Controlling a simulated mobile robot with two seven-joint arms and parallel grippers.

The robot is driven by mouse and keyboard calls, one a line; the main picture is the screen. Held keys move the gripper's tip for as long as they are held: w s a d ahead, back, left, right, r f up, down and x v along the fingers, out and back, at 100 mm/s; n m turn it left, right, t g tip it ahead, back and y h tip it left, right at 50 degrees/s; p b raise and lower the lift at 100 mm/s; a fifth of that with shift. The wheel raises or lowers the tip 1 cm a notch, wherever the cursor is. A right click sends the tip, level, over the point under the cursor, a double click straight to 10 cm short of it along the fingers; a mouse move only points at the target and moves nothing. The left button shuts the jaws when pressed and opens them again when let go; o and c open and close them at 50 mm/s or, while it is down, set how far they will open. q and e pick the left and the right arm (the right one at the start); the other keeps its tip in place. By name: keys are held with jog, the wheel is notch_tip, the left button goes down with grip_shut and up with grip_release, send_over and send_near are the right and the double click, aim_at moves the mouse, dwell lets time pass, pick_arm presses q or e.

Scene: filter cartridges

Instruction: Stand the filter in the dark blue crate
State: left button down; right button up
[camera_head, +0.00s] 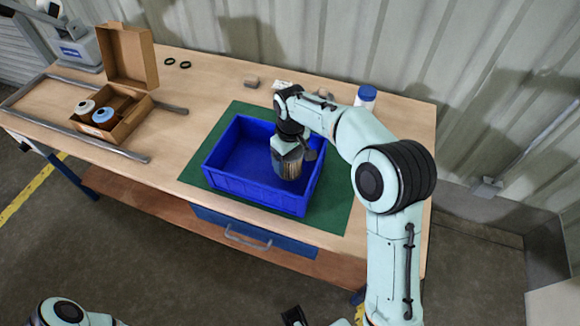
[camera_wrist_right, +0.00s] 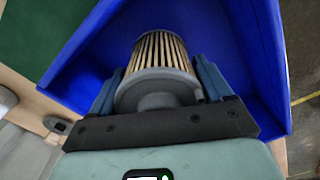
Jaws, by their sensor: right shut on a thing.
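The dark blue crate (camera_head: 227,184) sits on a green mat (camera_head: 335,198) on the workbench. My right gripper (camera_head: 288,150) is inside the crate's outline, pointing down, and is shut on the filter (camera_head: 290,169), a pleated tan cylinder with a grey end cap. In the right wrist view, the filter (camera_wrist_right: 160,55) shows between the two fingers, its cap towards the palm. The filter looks roughly upright over the right part of the crate. I cannot tell whether its lower end touches the crate floor. My left gripper's fingers do not show.
The crate's walls stand close around the gripper; its left part is empty. An open cardboard box (camera_head: 126,126) with two cartridges stands at the left. Black rings (camera_head: 177,64) lie behind.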

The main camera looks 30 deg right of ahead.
aim_at(290, 167)
jog(key=shift+f, duration=1.95)
jog(key=o, duration=1)
jog(key=shift+f, duration=0.1)
notch_tip(290, 167, up, 12)
jog(key=shift+s+r+p, duration=0.1)
jog(key=shift+r+p, duration=0.05)
jog(key=shift+p, duration=0.55)
